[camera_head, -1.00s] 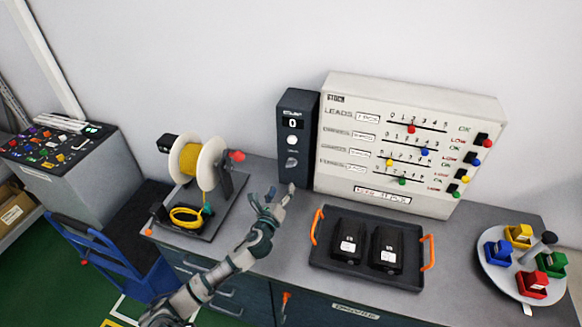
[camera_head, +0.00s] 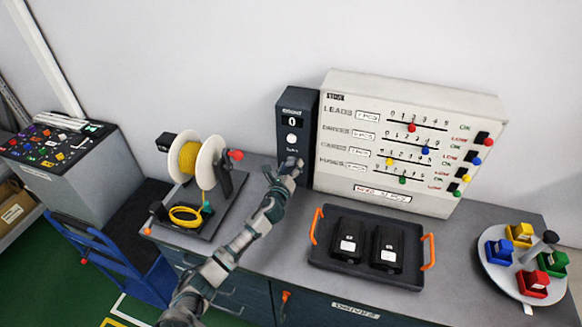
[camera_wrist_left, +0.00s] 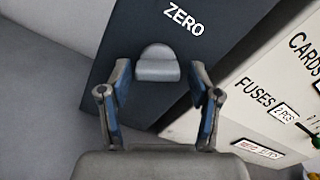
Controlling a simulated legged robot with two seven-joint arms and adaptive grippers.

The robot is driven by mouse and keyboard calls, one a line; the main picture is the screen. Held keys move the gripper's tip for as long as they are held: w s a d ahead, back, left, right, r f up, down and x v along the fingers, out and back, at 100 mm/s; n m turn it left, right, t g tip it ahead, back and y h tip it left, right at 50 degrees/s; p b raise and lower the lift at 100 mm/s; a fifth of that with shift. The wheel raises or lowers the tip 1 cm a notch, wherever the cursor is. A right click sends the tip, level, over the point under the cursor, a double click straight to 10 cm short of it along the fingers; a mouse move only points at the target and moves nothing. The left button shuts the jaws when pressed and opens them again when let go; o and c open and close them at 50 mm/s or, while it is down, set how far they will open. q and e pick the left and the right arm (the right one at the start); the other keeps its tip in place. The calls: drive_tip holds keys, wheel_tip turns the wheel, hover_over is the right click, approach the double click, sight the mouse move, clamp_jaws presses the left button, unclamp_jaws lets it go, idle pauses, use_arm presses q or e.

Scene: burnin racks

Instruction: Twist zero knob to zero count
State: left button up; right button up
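The dark counter box (camera_head: 296,103) stands upright against the wall, with a display (camera_head: 292,121) reading 0 and a round white button (camera_head: 291,138). In the left wrist view, the grey zero knob (camera_wrist_left: 157,64) sits on the dark panel below the white ZERO label (camera_wrist_left: 184,19). My left gripper (camera_head: 290,166) is at the box's lower front and hides the knob in the head view. In the left wrist view the gripper (camera_wrist_left: 160,78) is open, one finger on each side of the knob, with visible gaps. My right gripper is not in view.
A white panel with sliders (camera_head: 333,150) adjoins the box on the right. A black tray (camera_head: 322,256) with two dark devices lies in front. A yellow cable spool (camera_head: 205,165) stands to the left. A round tray with coloured bins (camera_head: 496,273) is far right.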

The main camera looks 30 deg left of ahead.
use_arm(q)
drive_tip(key=shift+a, duration=0.1)
drive_tip(key=c, duration=0.8)
drive_tip(key=shift+a, duration=0.1)
drive_tip(key=shift+n, duration=0.4)
drive_tip(key=n+p, duration=0.1)
drive_tip(key=n, duration=0.4)
drive_tip(key=shift+r+n, duration=0.1)
drive_tip(key=shift+n, duration=0.2)
drive_tip(key=n+p, duration=0.1)
drive_tip(key=n, duration=0.4)
drive_tip(key=shift+n, duration=0.3)
drive_tip(key=o, duration=1.1)
drive_tip(key=shift+o, duration=0.2)
